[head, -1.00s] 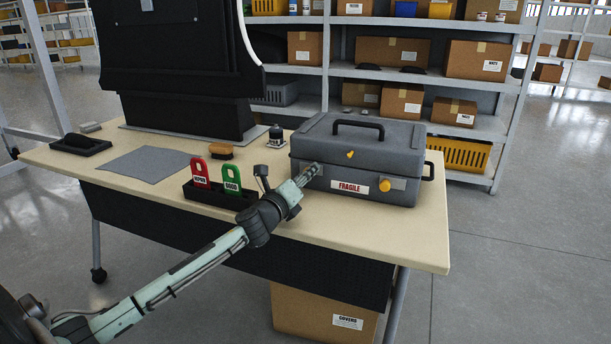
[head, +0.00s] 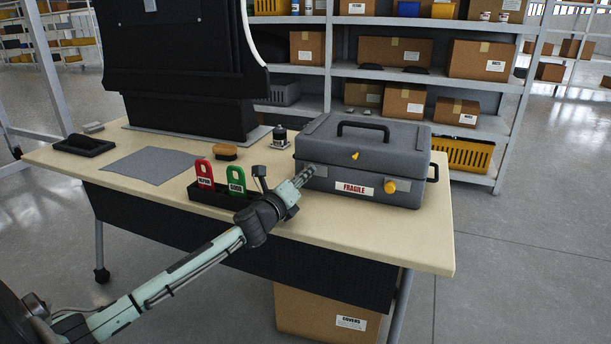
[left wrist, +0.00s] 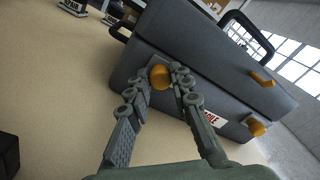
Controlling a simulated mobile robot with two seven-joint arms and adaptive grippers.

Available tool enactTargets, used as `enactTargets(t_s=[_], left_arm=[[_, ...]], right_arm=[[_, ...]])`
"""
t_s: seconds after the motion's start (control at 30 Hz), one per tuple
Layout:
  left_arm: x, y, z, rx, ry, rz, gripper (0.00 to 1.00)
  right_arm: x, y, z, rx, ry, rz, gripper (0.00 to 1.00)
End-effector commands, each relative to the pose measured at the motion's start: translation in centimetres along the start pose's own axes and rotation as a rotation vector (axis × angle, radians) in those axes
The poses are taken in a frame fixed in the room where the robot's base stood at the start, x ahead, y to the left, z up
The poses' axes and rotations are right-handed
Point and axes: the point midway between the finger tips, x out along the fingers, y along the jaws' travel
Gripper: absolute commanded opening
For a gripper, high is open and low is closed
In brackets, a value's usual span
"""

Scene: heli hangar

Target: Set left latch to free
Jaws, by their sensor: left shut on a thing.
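A grey hard case (head: 330,192) with a black top handle and a FRAGILE label stands closed on the table. My left gripper (head: 307,177) is at the left part of its front face. In the left wrist view, the left gripper (left wrist: 161,84) has its fingers on either side of the left latch (left wrist: 158,77), an orange knob, and is shut on it. The gripper hides this knob in the head view. The right latch (head: 389,187), also an orange knob, is free of the gripper; it also shows in the left wrist view (left wrist: 257,128). My right gripper is out of view.
An orange piece (head: 355,155) sits on the lid's front. A black holder (head: 222,197) with red and green tags stands left of the gripper. The table's front right is clear.

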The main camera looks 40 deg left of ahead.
Motion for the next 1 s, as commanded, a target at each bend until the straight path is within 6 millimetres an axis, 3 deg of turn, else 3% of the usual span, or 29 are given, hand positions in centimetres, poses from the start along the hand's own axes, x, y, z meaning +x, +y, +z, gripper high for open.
enactTargets(t_s=[0.07, 0.1, 0.23, 0.67, 1.0], left_arm=[[0.0, 0.3, 0.4, 0.003, -0.008, 0.009, 0.0], [0.1, 0.3, 0.4, 0.004, -0.008, 0.009, 0.26], [0.0, 0.3, 0.4, 0.003, -0.007, 0.008, 0.42], [-0.9, 0.2, 0.2, 0.002, -0.004, 0.006, 0.42], [-7.5, 0.3, 0.1, 0.002, -0.002, 0.008, 0.42]], right_arm=[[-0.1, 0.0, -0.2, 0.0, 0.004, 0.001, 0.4], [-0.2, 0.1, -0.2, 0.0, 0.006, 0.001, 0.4], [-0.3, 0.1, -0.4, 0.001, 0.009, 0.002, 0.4], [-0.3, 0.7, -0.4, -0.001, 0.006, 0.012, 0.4], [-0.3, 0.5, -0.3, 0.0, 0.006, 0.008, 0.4]])
